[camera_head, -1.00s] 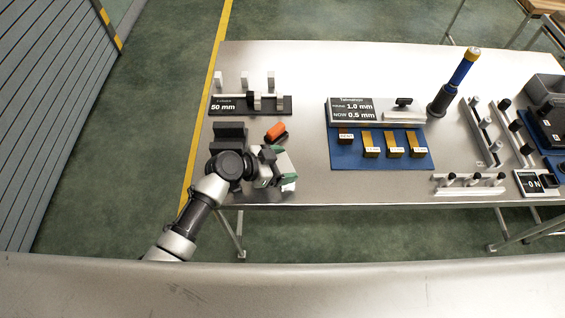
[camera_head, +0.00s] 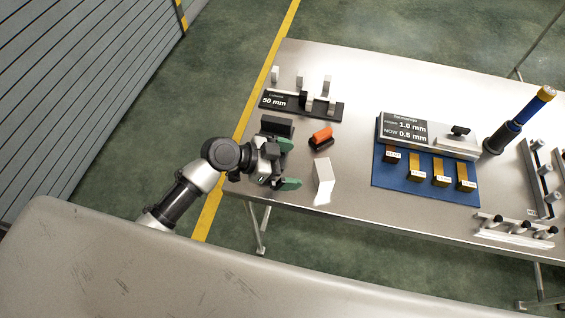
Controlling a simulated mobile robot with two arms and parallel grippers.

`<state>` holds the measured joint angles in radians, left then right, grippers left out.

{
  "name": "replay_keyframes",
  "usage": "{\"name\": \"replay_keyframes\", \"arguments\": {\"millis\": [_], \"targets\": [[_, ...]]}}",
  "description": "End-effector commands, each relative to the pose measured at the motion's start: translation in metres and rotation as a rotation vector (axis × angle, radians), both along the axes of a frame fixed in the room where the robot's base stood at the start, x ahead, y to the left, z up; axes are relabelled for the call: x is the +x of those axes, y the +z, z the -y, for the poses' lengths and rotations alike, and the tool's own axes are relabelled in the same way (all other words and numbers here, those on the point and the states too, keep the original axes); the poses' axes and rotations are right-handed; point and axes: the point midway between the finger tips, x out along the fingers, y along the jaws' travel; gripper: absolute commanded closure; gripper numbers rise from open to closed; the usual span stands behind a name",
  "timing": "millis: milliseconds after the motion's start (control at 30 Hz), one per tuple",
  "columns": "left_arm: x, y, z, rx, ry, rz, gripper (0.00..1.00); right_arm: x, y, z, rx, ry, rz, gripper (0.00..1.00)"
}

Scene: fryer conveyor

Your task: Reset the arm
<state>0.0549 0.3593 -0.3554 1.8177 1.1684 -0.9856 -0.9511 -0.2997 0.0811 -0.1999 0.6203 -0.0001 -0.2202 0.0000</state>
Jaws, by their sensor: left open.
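My left gripper (camera_head: 289,165) is open and empty at the table's front left edge, with green fingertips pointing right. My left arm (camera_head: 181,196) reaches in from the lower left. A white block (camera_head: 323,177) stands on the table just right of the fingertips, apart from them. An orange-topped black piece (camera_head: 321,137) lies behind it, and a black block (camera_head: 277,125) is behind the gripper. My right gripper is not in view.
The metal table (camera_head: 345,208) holds a "50 mm" fixture (camera_head: 285,103) at the back left. A blue-and-black tool (camera_head: 518,122) stands at right. Green floor left of the table is clear.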

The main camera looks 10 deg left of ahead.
Motion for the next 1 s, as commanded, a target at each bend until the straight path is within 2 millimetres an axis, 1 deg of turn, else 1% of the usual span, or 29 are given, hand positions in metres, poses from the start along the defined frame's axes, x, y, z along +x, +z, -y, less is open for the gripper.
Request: {"name": "replay_keyframes", "arguments": {"millis": [33,100,200,767,867,967,1000], "targets": [[-0.002,0.002,-0.006,0.001,0.0,0.001,0.0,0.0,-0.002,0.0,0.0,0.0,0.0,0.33],[-0.004,0.005,-0.01,0.0,0.0,0.001,0.0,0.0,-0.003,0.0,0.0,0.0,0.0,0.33],[-0.006,0.008,-0.013,0.0,-0.001,0.0,0.0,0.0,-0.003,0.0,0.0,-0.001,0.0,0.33],[-0.007,0.008,-0.013,0.001,0.0,-0.003,0.0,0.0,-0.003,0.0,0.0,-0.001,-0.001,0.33],[-0.019,0.004,-0.011,0.023,0.01,-0.034,0.0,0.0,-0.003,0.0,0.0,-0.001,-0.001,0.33],[-0.046,-0.007,-0.011,0.088,0.059,-0.112,0.0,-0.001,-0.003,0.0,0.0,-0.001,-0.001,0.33],[-0.059,-0.011,-0.014,0.127,0.096,-0.155,0.0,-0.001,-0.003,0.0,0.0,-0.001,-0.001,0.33]]}}
